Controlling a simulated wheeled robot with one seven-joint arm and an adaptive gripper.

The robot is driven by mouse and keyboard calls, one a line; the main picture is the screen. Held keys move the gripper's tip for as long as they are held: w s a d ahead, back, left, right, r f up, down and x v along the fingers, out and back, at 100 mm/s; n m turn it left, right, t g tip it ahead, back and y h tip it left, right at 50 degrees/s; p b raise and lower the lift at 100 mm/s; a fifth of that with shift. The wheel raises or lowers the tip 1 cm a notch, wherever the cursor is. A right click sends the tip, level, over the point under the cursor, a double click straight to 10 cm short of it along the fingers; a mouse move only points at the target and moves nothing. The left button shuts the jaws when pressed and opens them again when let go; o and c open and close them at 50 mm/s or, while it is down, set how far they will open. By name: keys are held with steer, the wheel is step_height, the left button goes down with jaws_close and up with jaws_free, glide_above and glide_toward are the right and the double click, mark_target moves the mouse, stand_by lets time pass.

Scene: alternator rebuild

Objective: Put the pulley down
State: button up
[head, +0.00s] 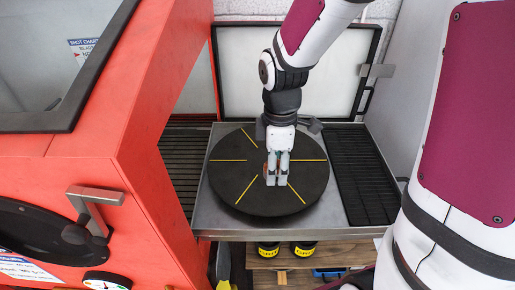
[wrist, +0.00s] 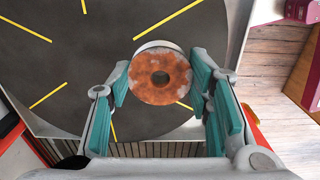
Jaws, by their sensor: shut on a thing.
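In the head view my gripper (head: 277,181) points down over the black turntable (head: 232,178), which has yellow radial lines. The pulley is mostly hidden there behind the fingers. The turntable also fills much of the wrist view (wrist: 45,70). I cannot tell whether the pulley touches the turntable.
The turntable sits in a grey metal tray (head: 212,222) with black slatted mats (head: 360,175) at the side. A red cabinet (head: 150,150) with an open door (head: 340,70) stands at the left and back. The turntable around my gripper is clear. Below is a wooden shelf (head: 330,258).

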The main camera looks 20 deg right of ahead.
steer(key=w, duration=0.2)
steer(key=shift+w+a+f, duration=0.2)
steer(key=shift+w+a, duration=0.05)
steer(key=shift+w, duration=0.05)
steer(key=shift+f, duration=1.7)
steer(key=shift+f, duration=0.15)
steer(key=o, duration=1.3)
